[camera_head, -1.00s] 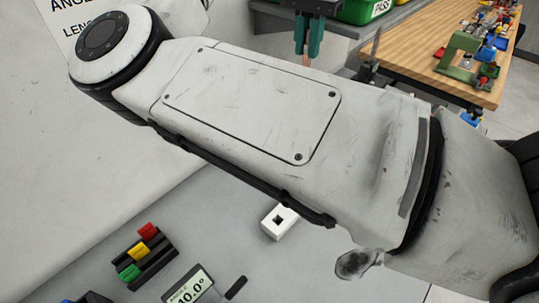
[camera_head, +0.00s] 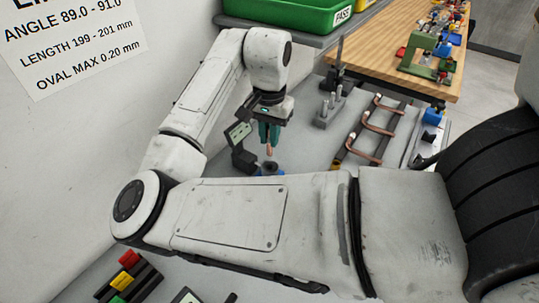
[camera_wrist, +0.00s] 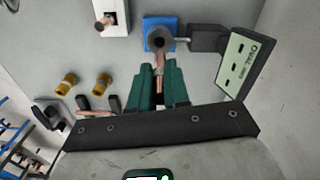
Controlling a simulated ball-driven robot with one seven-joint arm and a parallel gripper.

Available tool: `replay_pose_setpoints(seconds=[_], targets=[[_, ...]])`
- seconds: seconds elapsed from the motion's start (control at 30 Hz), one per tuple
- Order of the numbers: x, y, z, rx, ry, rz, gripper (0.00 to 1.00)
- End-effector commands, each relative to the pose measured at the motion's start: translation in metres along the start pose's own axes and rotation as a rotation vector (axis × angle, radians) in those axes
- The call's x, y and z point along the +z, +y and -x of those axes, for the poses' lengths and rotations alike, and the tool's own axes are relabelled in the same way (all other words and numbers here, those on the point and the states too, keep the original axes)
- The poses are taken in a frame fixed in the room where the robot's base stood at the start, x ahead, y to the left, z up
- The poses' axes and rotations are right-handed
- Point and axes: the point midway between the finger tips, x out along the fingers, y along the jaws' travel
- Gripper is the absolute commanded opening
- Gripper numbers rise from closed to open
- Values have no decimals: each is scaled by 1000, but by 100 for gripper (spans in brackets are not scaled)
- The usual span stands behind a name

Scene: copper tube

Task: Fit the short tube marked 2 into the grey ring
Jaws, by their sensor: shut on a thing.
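My gripper (camera_head: 269,133) has green fingers and is shut on a short copper tube (camera_head: 269,150), which points down from the fingertips. The tube's mark cannot be read. The dark grey ring (camera_head: 268,164) sits on a blue base just below the tube in the head view. In the wrist view the ring (camera_wrist: 159,38) lies just beyond the tube's end (camera_wrist: 159,62), close in line with it. The tube's end overlaps the ring's near edge there; I cannot tell whether they touch. My gripper also shows in the wrist view (camera_wrist: 159,80).
A dark-framed oval gauge (camera_wrist: 243,66) stands right beside the ring. A white block (camera_wrist: 114,12) and two gold cylinders (camera_wrist: 85,85) are to the left in the wrist view. Bent copper tubes (camera_head: 372,135) lie on a rack, with a grey peg stand (camera_head: 330,105) nearby.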

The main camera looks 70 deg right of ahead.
Motion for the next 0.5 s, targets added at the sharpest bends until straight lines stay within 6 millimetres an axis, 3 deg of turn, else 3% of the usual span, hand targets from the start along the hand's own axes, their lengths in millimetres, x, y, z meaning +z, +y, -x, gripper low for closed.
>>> replay_pose_setpoints(seconds=[0.1, 0.5], targets=[[0, 0, -21, 2, -1, 1, 0], [0, 0, -57, 3, -2, 2, 0]])
